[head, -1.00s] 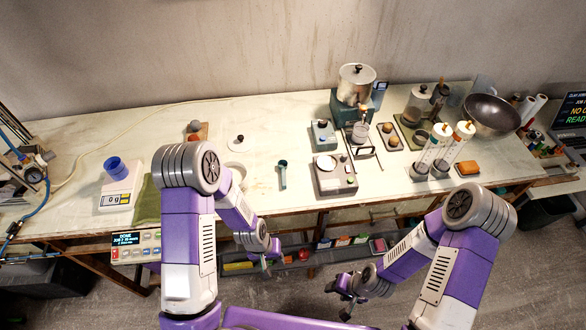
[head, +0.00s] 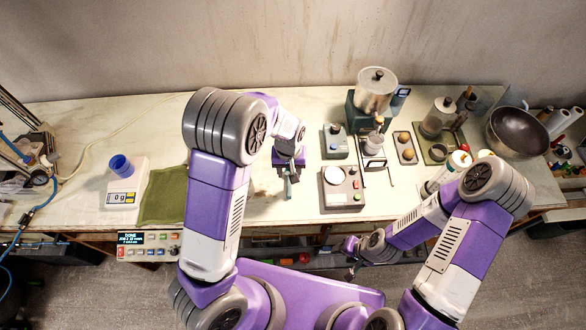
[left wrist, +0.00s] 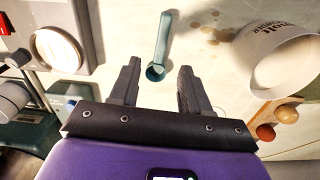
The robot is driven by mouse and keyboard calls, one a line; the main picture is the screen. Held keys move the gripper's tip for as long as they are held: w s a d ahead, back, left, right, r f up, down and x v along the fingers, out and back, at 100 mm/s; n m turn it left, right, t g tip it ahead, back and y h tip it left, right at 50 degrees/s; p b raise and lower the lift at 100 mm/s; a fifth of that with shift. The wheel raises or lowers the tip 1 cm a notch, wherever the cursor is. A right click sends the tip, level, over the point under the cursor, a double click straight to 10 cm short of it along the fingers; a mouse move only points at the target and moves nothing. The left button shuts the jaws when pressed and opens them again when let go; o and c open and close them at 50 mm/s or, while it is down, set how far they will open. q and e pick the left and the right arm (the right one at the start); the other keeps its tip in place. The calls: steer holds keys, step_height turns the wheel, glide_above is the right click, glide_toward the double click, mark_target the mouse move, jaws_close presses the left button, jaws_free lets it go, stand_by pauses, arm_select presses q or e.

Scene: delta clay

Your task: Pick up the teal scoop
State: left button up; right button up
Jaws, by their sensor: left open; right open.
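The teal scoop (left wrist: 160,45) lies on the bench top in the left wrist view, its bowl end toward my gripper and its handle pointing away. In the head view the scoop (head: 289,188) shows partly, just below my left gripper (head: 289,168). In the left wrist view the open fingers of my left gripper (left wrist: 157,82) stand on either side of the scoop's bowl end, apart from it and empty. My right gripper (head: 351,270) is low in front of the bench edge, open and away from the scoop.
A white cup (left wrist: 280,62) stands right of the scoop in the left wrist view. A grey device with a round white top (head: 343,188) stands right of it in the head view. A green cloth (head: 163,195) and a scale with a blue cup (head: 122,166) lie left.

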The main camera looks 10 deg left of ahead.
mark_target(289, 185)
arm_select(q)
steer(key=f, duration=0.4)
steer(key=s+f, duration=0.1)
steer(key=f, duration=0.1)
steer(key=shift+f, duration=0.25)
steer(key=shift+w+f, duration=0.1)
steer(key=shift+f, duration=0.3)
jaws_close()
